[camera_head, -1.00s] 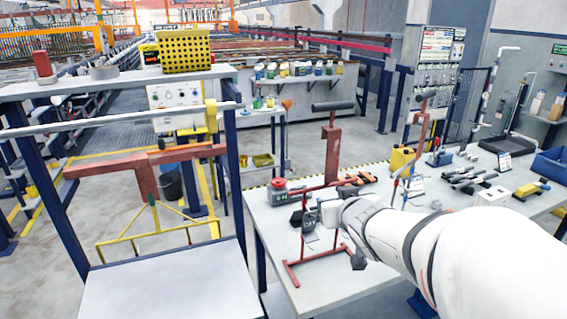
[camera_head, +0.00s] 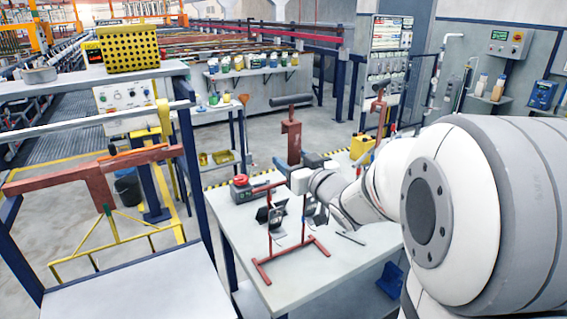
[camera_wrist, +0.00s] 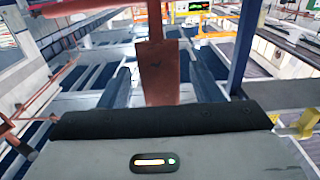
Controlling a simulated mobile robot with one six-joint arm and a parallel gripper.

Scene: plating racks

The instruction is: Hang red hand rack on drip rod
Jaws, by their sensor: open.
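The red hand rack (camera_head: 291,141) has a reddish upright plate with a dark cylindrical grip at its top, and it stands at the white worktable (camera_head: 225,218). In the wrist view a red plate (camera_wrist: 158,62), which looks like part of this rack, stands ahead, between my two finger shapes. My gripper (camera_wrist: 160,88) is open, with a finger on either side of the plate; contact cannot be told. In the head view my white wrist hides part of the rack. A pale horizontal rod (camera_head: 95,124), seemingly the drip rod, spans the blue frame at left.
A red footed stand (camera_head: 290,258) with small dark parts is on the table. A red-brown bracket (camera_head: 92,178) above a yellow frame stands at left, over a white surface (camera_head: 140,285). A red-topped device (camera_head: 241,186) is on the table's back left. The table's front left is clear.

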